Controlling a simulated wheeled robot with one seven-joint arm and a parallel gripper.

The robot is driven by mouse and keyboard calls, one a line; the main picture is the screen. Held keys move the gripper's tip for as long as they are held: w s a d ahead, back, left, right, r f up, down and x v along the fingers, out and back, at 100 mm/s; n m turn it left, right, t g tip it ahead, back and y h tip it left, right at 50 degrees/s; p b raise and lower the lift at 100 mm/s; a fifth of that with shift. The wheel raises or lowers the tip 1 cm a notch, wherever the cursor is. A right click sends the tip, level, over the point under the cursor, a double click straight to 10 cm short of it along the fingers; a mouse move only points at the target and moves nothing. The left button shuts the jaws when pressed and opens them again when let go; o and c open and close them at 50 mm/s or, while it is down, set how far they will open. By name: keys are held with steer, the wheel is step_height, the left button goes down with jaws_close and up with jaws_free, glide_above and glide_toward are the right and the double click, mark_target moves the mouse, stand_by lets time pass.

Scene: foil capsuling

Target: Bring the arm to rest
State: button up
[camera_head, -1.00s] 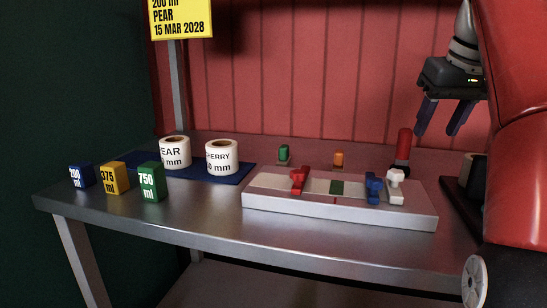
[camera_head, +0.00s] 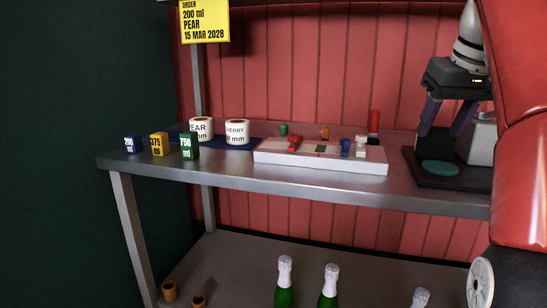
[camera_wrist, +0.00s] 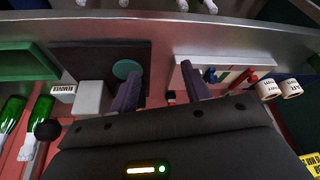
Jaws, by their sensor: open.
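My gripper (camera_head: 450,116) is at the right of the head view, raised above the bench in front of a dark stand. Its two dark fingers point down, apart, with nothing between them. In the wrist view my gripper (camera_wrist: 161,92) also shows its fingers spread and empty. A dark base with a green disc (camera_head: 440,167) is below the gripper in the head view. The disc also shows in the wrist view (camera_wrist: 125,69), beside one finger.
The white tray (camera_head: 320,164) with coloured clamp-like pieces sits mid-bench. Two label rolls (camera_head: 237,132) stand on a blue mat, left of it. Blue, yellow (camera_head: 158,144) and green volume blocks stand farther left. Bottles (camera_head: 329,287) are on the lower shelf. An order sign (camera_head: 204,22) hangs above.

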steer(key=s+a+f, duration=0.4)
steer(key=s+f, duration=0.1)
steer(key=f, duration=0.6)
steer(key=s+a+f, duration=0.5)
steer(key=s+f, duration=0.1)
steer(key=f, duration=0.4)
steer(key=s+a+f+t, duration=0.1)
steer(key=s+a+f, duration=0.3)
steer(key=f, duration=0.7)
steer(key=shift+s+a+f, duration=0.15)
steer(key=shift+s+f, duration=0.15)
steer(key=shift+s, duration=0.9)
steer(key=shift+c, duration=0.2)
